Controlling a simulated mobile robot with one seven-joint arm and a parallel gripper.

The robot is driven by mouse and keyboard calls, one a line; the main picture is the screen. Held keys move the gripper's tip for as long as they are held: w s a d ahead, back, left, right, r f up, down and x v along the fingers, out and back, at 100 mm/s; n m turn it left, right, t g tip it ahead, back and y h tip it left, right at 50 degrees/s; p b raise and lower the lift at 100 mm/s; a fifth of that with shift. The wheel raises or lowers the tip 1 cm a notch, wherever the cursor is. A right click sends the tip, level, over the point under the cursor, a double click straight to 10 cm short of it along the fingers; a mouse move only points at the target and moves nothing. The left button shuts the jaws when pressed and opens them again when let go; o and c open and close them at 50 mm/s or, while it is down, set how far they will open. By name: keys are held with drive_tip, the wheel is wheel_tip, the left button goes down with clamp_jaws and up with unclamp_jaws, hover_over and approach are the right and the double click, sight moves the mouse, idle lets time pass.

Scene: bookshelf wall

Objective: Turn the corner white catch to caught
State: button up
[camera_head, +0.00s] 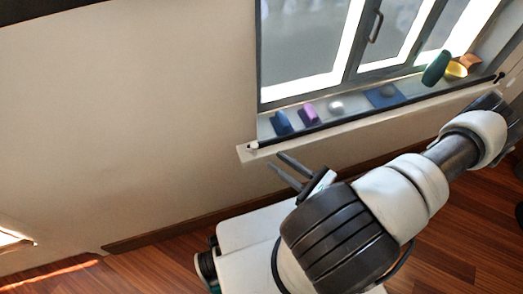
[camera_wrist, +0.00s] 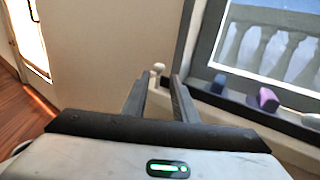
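The corner white catch (camera_head: 252,146) is a small pale piece at the left end of the dark bar along the window sill's front. In the wrist view the white catch (camera_wrist: 158,68) shows as a small knob on a short stem, just beyond the fingertips and between them in the picture. I cannot tell its turn position. My gripper (camera_head: 276,161) is a little right of and below the catch in the head view. In the wrist view my gripper (camera_wrist: 159,80) has its two dark fingers apart with nothing between them. No contact with the catch shows.
The window sill (camera_head: 350,115) holds a blue block (camera_head: 281,122), a purple block (camera_head: 308,113), a grey dome (camera_head: 336,106) and a green cylinder (camera_head: 437,67). The dark bar (camera_head: 380,113) runs along its front. The wall (camera_head: 130,120) to the left is bare.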

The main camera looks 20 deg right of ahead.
sight(257, 147)
drive_tip(key=x, duration=0.7)
drive_tip(key=shift+w+a+b, duration=0.15)
drive_tip(key=shift+w+b, duration=0.05)
drive_tip(key=shift+b, duration=0.2)
clamp_jaws()
